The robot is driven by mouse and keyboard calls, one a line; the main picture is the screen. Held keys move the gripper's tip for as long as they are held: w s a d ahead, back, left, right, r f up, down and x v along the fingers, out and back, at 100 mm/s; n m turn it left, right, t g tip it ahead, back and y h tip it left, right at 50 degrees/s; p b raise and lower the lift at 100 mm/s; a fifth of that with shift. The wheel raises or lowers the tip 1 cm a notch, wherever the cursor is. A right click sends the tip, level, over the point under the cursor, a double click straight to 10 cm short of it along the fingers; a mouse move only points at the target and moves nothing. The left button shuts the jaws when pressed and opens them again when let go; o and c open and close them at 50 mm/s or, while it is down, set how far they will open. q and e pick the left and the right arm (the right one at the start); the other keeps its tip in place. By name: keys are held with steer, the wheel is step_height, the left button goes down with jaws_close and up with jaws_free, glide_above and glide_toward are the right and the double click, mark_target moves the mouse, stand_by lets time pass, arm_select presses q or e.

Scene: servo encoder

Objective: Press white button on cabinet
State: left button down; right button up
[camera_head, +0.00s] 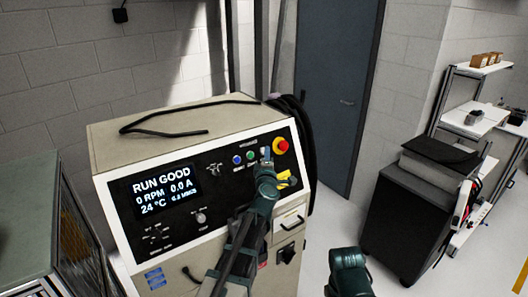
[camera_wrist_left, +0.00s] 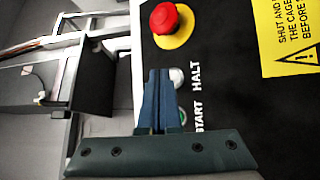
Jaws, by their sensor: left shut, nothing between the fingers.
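The cabinet (camera_head: 250,262) has a black front panel with a lit display. The white button (camera_head: 265,151) sits on the panel between the green button (camera_head: 251,156) and the red mushroom button (camera_head: 281,146). In the left wrist view the white button (camera_wrist_left: 177,77) is beside the word HALT, partly covered by my fingers. My left gripper (camera_head: 266,163) is shut and empty, just in front of the panel below the white button. Its fingertips (camera_wrist_left: 159,71) overlap the button's edge in the left wrist view; I cannot tell whether they touch it. My right gripper does not show.
A yellow warning label (camera_head: 287,179) and a blue button (camera_head: 237,160) are on the panel. A black cable (camera_head: 165,131) lies on the cabinet top. A dark cart (camera_head: 400,215) stands at right, with clear floor between. Part of my right arm shows at bottom.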

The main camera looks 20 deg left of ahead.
arm_select(q)
steer(key=s+d, duration=0.1)
steer(key=s+d+r+p, duration=0.1)
steer(key=d, duration=0.1)
steer(key=s+d+r+p, duration=0.1)
steer(key=shift+s+d+r, duration=0.15)
steer(key=shift+r, duration=0.1)
stand_by(0.4)
stand_by(0.5)
